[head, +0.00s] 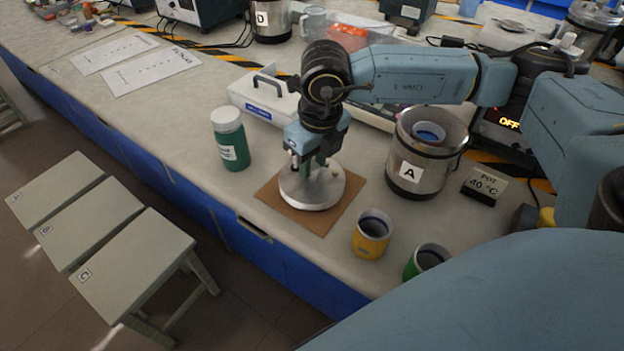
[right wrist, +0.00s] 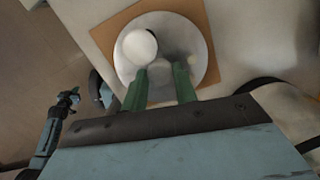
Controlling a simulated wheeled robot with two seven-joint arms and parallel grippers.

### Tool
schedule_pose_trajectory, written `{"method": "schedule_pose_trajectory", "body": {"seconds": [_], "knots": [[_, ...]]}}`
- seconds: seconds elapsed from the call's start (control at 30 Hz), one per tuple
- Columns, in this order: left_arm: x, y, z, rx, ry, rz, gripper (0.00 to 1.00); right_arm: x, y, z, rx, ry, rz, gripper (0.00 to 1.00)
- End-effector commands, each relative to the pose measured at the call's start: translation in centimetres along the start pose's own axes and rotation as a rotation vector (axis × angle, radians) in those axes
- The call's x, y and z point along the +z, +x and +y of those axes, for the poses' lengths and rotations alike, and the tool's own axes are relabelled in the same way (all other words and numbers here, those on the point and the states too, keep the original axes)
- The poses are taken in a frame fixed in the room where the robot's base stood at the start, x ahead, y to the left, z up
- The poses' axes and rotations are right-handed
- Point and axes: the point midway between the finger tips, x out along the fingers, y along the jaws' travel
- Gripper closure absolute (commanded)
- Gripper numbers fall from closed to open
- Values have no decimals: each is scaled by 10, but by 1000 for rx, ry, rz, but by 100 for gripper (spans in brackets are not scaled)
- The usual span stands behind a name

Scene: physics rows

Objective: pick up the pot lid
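The pot lid (head: 312,194) is a round silver disc. It lies flat on a brown square mat (head: 267,196) on the bench. My right gripper (head: 314,169) points down over the lid and partly hides it. In the right wrist view the lid (right wrist: 196,52) shows with its pale round knob (right wrist: 139,46). My right gripper (right wrist: 160,74) has its two green fingers apart, with nothing seen held between them. The knob shows just beyond the left finger's tip. A small blue and black arm part, probably of my left arm, shows at the left; its fingers are unclear.
A green bottle (head: 232,145) with a white cap stands left of the mat. The silver pot marked A (head: 411,174) stands to the right. A yellow cup (head: 371,237) and a green cup (head: 427,260) stand near the front edge. Stools (head: 130,262) stand below left.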

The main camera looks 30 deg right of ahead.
Motion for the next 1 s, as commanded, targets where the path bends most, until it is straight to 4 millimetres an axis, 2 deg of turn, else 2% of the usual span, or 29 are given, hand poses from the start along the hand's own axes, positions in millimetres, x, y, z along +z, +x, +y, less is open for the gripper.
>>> {"method": "schedule_pose_trajectory", "body": {"seconds": [0.03, 0.2, 0.57, 0.67, 1.0], "knots": [[0, 0, 0, 0, 0, 0, 100, 0, 0, 0, 0, 0, 0, 80], [0, 0, 0, 0, 0, 0, 100, 0, 0, 0, 0, 0, 0, 100], [0, -1, 0, 0, 0, 1, 100, 1, -4, 0, 0, 0, -3, 100], [2, -2, 0, 0, 1, 3, 100, 3, -16, 0, -1, 1, -5, 100], [37, 4, 4, 7, 16, -23, 100, 11, -81, 0, 0, 0, -5, 100]]}}
